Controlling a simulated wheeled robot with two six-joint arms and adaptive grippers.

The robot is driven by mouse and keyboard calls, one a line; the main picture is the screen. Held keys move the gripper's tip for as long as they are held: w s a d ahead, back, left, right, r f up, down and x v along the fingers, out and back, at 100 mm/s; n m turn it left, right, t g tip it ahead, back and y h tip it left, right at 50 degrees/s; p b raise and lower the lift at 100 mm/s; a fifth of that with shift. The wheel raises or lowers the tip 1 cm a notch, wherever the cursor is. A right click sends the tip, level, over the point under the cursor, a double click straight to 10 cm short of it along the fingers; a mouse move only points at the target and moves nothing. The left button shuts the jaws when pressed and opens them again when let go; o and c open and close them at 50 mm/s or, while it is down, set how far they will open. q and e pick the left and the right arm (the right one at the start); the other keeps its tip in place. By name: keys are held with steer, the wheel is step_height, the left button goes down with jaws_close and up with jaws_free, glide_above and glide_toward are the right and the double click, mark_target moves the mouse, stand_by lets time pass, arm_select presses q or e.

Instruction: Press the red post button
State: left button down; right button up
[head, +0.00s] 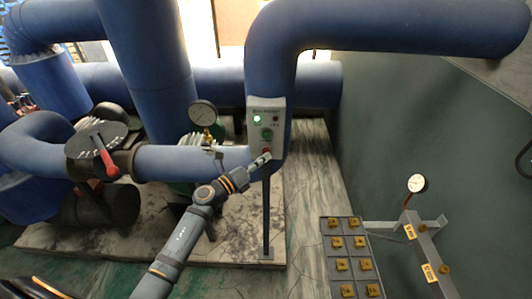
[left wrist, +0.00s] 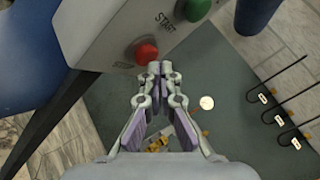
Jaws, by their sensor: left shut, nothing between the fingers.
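The red post button (left wrist: 146,53) sits on the face of a grey control box (left wrist: 100,40), beside a green START button (left wrist: 197,9). In the head view the control box (head: 266,118) stands on a dark post (head: 267,215), with the green button (head: 267,135) and a lit green lamp above. My left gripper (head: 265,157) is at the lower part of the box and largely covers the red button there. In the left wrist view the gripper (left wrist: 159,68) is shut and empty, its tips just below the red button; contact cannot be told. My right gripper is not in view.
Large blue pipes (head: 160,60) run behind the post. A gauge (head: 203,113) and a red-handled valve dial (head: 97,154) stand left. A grey tray (head: 327,258) of brass fittings and a rack with a gauge (head: 418,183) stand right. Tiled floor lies between.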

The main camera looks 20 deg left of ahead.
arm_select(q)
steer(key=shift+w+a, duration=0.15)
steer(key=shift+w, duration=0.35)
stand_by(0.3)
stand_by(0.4)
steer(key=shift+s+d, duration=0.25)
steer(key=shift+s, duration=0.65)
steer(key=s, duration=0.2)
steer(key=s+d+p, duration=0.1)
steer(key=s, duration=0.1)
steer(key=shift+s+d, duration=0.2)
steer(key=shift+s, duration=0.2)
